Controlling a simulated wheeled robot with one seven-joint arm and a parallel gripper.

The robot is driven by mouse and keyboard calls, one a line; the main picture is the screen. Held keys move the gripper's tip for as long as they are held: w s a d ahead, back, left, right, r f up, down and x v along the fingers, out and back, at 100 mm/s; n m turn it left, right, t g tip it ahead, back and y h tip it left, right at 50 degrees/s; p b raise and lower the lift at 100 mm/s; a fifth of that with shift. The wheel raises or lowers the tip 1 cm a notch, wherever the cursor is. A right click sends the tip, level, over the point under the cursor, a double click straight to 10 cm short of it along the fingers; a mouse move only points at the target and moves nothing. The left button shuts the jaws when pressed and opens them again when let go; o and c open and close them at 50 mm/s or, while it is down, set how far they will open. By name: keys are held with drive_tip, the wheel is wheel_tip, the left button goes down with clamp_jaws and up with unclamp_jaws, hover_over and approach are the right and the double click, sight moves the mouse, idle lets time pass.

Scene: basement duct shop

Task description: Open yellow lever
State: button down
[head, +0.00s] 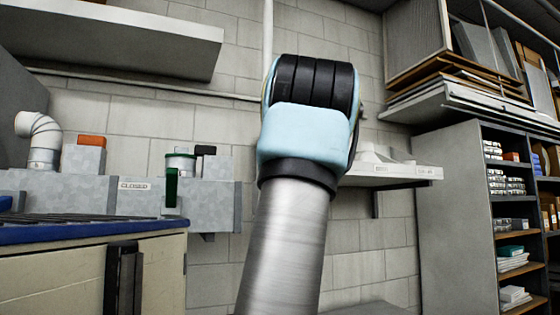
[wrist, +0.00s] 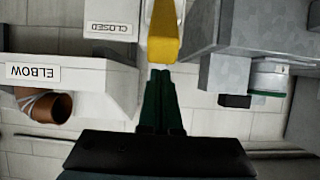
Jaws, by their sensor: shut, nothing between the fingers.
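The fingertips line up with the lever's near end. They look very close to it, but I cannot tell whether they touch. In the head view, my arm fills the middle and hides the gripper; the yellow lever is not visible there.
In the wrist view, a white block labelled "ELBOW" (wrist: 100,85) is left of the fingers and grey metal ducting (wrist: 228,28) is right. The head view shows a green upright piece (head: 171,187) beside another "CLOSED" label, a blue-edged bench (head: 90,232) and shelves (head: 450,190).

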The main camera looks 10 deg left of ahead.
drive_tip(key=shift+s+d+f, duration=0.35)
drive_tip(key=shift+s+f, duration=0.1)
drive_tip(key=shift+f, duration=0.05)
drive_tip(key=shift+f+b, duration=0.1)
drive_tip(key=shift+b, duration=0.2)
